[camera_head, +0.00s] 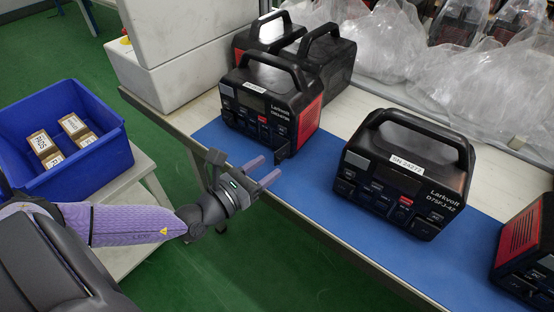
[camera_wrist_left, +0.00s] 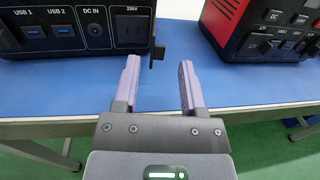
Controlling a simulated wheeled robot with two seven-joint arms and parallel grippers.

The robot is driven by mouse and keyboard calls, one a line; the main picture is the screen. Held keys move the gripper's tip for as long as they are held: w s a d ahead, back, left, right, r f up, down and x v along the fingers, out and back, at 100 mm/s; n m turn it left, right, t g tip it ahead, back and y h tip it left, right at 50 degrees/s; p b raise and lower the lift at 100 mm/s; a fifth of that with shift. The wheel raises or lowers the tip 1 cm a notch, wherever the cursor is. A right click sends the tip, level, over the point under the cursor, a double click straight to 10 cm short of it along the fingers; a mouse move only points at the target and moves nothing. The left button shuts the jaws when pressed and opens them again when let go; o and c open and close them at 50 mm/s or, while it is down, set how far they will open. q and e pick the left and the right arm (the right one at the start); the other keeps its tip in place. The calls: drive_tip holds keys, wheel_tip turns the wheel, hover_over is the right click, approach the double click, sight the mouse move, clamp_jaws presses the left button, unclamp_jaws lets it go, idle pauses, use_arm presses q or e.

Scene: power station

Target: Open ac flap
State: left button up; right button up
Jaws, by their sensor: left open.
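The black power station with red sides (camera_head: 268,103) stands at the front edge of the blue mat. Its small black AC flap (camera_head: 283,150) juts outward at the lower right of its front face. In the left wrist view the flap (camera_wrist_left: 158,52) stands swung out beside the uncovered 230V socket (camera_wrist_left: 132,27). My left gripper (camera_head: 268,167) is open in front of that corner, its two purple fingers pointing at it. In the left wrist view the flap lies between the finger directions, beyond the fingertips; whether a finger touches it is unclear. My right gripper is not in view.
A second power station (camera_head: 405,175) stands to the right on the blue mat (camera_head: 320,205), and another (camera_head: 525,250) is at the right edge. More stand behind, near plastic bags (camera_head: 380,45). A blue bin (camera_head: 105,155) with small boxes is at left.

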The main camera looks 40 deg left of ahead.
sight(277, 160)
use_arm(q)
drive_tip(key=x, duration=0.4)
drive_tip(key=shift+w+b, duration=0.15)
drive_tip(key=shift+b, duration=0.15)
clamp_jaws()
